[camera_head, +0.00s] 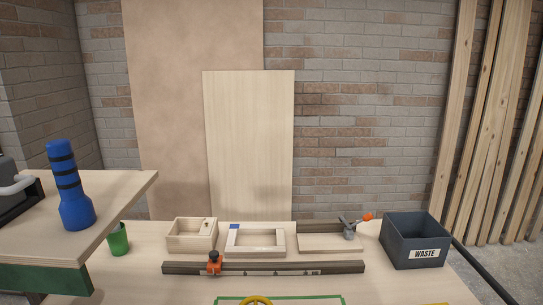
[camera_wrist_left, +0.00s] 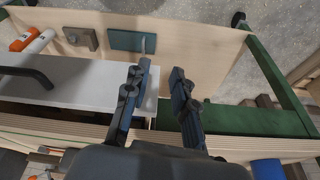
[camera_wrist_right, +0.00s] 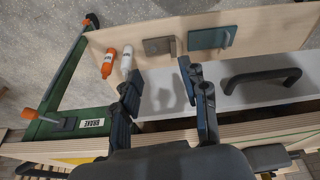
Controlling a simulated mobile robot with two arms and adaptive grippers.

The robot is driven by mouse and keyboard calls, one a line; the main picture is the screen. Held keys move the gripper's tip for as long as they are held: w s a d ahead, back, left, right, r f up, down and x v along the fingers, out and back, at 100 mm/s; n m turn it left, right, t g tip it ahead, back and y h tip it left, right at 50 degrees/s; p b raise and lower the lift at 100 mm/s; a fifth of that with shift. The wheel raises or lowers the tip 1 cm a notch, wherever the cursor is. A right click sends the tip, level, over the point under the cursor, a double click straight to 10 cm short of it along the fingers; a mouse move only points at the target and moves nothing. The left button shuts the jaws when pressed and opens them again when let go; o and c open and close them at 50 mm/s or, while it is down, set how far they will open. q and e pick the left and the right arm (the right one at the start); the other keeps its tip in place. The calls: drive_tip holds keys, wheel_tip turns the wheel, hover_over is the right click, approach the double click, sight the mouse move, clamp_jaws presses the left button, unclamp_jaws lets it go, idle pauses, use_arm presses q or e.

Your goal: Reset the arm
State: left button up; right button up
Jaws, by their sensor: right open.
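Neither of my arms shows in the head view. My left gripper (camera_wrist_left: 159,72) shows in the left wrist view with its dark fingers apart and nothing held between them. It hangs above a grey-white panel and a wooden bench edge. My right gripper (camera_wrist_right: 158,74) shows in the right wrist view, open and empty. It is above the bench edge, near an orange bottle (camera_wrist_right: 108,63) and a white bottle (camera_wrist_right: 127,60). How high each gripper hangs is hard to tell.
A workbench carries a wooden box (camera_head: 188,243), a wooden frame (camera_head: 233,251), a clamp bar (camera_head: 290,267) and a dark waste bin (camera_head: 398,258). A blue bottle (camera_head: 74,205) stands on a raised board at left, near a green cup (camera_head: 118,241).

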use_arm(q)
drive_tip(key=s+f+g, duration=0.1)
drive_tip(key=s+f, duration=0.2)
drive_tip(key=f, duration=2.2)
use_arm(e)
drive_tip(key=s+f+g, duration=0.1)
drive_tip(key=s+f, duration=0.2)
drive_tip(key=f, duration=2.2)
use_arm(q)
drive_tip(key=s+a+f+g, duration=0.1)
drive_tip(key=s+a+f, duration=0.2)
drive_tip(key=s+f, duration=1)
drive_tip(key=s, duration=0.3)
drive_tip(key=shift+f, duration=0.3)
use_arm(e)
drive_tip(key=s+d+f+g, duration=0.1)
drive_tip(key=s+d+f, duration=0.2)
drive_tip(key=s+f, duration=1)
drive_tip(key=s, duration=0.3)
drive_tip(key=shift+f, duration=0.3)
use_arm(q)
drive_tip(key=shift+f, duration=0.1)
use_arm(e)
drive_tip(key=shift+f, duration=0.1)
